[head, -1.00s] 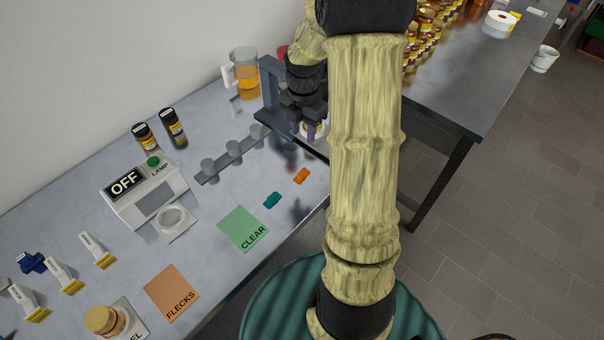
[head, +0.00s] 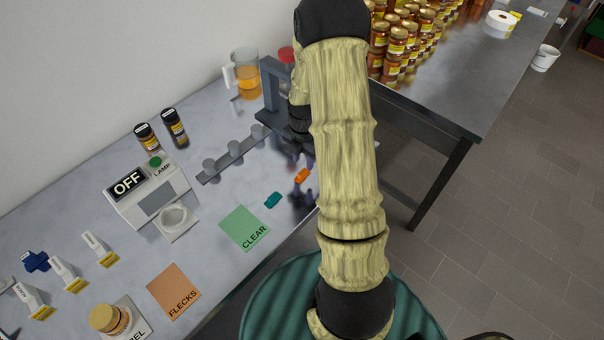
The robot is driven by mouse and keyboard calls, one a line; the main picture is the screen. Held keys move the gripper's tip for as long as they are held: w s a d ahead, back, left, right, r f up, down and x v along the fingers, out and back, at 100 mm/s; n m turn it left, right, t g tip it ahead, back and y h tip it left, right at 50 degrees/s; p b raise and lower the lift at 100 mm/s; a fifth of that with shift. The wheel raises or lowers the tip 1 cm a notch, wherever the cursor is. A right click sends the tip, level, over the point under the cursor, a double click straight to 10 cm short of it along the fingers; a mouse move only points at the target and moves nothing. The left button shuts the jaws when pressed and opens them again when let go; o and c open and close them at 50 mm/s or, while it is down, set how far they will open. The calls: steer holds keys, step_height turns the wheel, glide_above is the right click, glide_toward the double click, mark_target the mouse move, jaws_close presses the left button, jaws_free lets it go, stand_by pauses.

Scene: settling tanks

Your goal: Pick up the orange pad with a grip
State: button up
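The small orange pad (head: 302,176) lies on the grey bench near its front edge, right of a small teal pad (head: 273,200). My gripper (head: 301,165) points down just above and behind the orange pad. Its purple fingertips show apart, one on each side of the pad's far end, so it looks open, with nothing held. My arm hides part of the gripper. Whether the fingers touch the pad cannot be told.
A dark stand (head: 270,88) and a jug of orange liquid (head: 246,76) are behind the gripper. A grey rack (head: 232,158), green CLEAR mat (head: 243,229), orange FLECKS mat (head: 173,291) and lamp box (head: 147,191) lie left. Jars (head: 398,45) fill the far bench.

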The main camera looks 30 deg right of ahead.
mark_target(302, 171)
steer(key=shift+a+f+p, duration=0.2)
steer(key=shift+f+p, duration=0.65)
steer(key=shift+f, duration=1.75)
steer(key=shift+c, duration=0.5)
jaws_close()
